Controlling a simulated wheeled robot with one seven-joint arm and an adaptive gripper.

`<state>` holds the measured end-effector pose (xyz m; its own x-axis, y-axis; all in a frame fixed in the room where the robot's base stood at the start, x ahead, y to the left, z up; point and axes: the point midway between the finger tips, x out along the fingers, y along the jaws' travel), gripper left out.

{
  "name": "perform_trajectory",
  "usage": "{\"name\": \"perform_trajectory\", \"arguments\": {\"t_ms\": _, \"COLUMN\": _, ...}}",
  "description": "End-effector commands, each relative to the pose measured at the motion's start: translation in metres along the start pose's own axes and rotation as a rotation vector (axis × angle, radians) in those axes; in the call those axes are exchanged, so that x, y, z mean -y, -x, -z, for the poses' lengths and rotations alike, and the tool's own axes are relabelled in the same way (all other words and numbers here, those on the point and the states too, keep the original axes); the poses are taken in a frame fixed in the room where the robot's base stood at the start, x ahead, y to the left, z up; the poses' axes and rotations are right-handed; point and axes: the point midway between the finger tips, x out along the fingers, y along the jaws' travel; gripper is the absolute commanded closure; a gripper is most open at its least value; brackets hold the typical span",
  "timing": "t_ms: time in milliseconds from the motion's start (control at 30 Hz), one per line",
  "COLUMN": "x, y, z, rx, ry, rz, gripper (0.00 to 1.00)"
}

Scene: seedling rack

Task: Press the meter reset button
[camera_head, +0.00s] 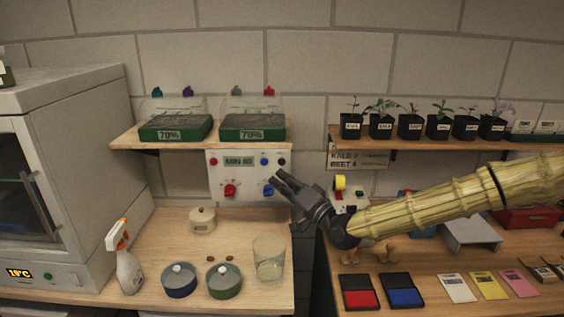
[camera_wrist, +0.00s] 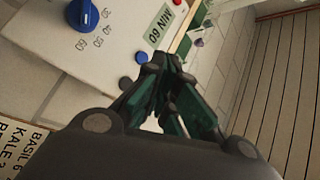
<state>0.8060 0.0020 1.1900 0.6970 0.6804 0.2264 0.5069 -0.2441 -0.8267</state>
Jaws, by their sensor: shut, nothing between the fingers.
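A white wall panel (camera_head: 247,172) carries a MIN 60 display (camera_head: 238,161), a red button at the left, a blue button (camera_head: 265,161) and a dark button (camera_head: 281,161) at the right. Below are a red knob (camera_head: 230,190) and a blue knob (camera_head: 267,187). No reset label is readable, so I cannot tell which is the meter reset button. My gripper (camera_head: 279,176) is shut and empty, near the panel's lower right. In the wrist view its fingertips (camera_wrist: 166,62) appear beside the blue button (camera_wrist: 141,57); contact cannot be told.
A shelf (camera_head: 195,143) with two green trays is above the panel. A glass beaker (camera_head: 269,258), a lidded pot (camera_head: 202,220) and two round tins stand on the bench below.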

Motion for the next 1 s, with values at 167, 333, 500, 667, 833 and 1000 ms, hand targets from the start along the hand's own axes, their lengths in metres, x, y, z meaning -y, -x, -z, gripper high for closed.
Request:
{"name": "perform_trajectory", "arguments": {"t_ms": 167, "x": -0.01, "y": -0.014, "z": 0.011, "rx": -0.001, "ry": 0.001, "rz": 0.001, "gripper": 1.0}}
{"name": "perform_trajectory", "arguments": {"t_ms": 333, "x": -0.019, "y": -0.024, "z": 0.016, "rx": 0.0, "ry": 0.001, "rz": 0.001, "gripper": 1.0}}
{"name": "perform_trajectory", "arguments": {"t_ms": 500, "x": -0.023, "y": -0.03, "z": 0.021, "rx": 0.0, "ry": 0.0, "rz": 0.001, "gripper": 1.0}}
{"name": "perform_trajectory", "arguments": {"t_ms": 667, "x": -0.023, "y": -0.032, "z": 0.023, "rx": 0.0, "ry": -0.001, "rz": 0.001, "gripper": 1.0}}
{"name": "perform_trajectory", "arguments": {"t_ms": 833, "x": -0.023, "y": -0.032, "z": 0.023, "rx": 0.0, "ry": -0.001, "rz": 0.001, "gripper": 1.0}}
{"name": "perform_trajectory", "arguments": {"t_ms": 1000, "x": -0.023, "y": -0.032, "z": 0.023, "rx": 0.0, "ry": 0.0, "rz": 0.0, "gripper": 1.0}}
